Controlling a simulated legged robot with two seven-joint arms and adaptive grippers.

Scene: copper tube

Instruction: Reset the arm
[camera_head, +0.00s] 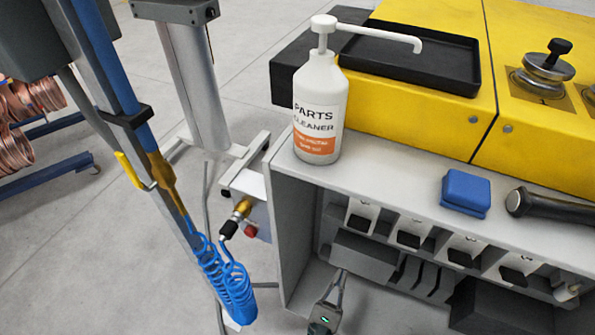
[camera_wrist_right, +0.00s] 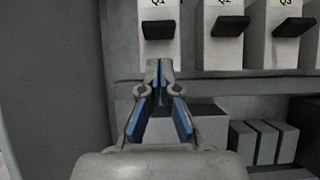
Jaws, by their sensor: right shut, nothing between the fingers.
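My right gripper (camera_head: 340,278) shows at the bottom middle of the head view, low in front of the open front of the grey cabinet (camera_head: 292,200). In the right wrist view, the right gripper (camera_wrist_right: 160,66) has its blue-padded fingers together at the tips, with nothing between them. Its tips point at the cabinet's inside, just below the black-tipped block marked Q1 (camera_wrist_right: 158,30). I cannot tell from these views whether the tips touch anything. My left gripper is not in view.
On the cabinet top stand a parts cleaner bottle (camera_head: 319,105), a blue block (camera_head: 466,190) and a dark handled tool (camera_head: 548,207). Behind is a yellow machine (camera_head: 420,115) with a black tray (camera_head: 412,58). A coiled blue hose (camera_head: 228,285) hangs left of the cabinet. Copper coils (camera_head: 22,110) are far left.

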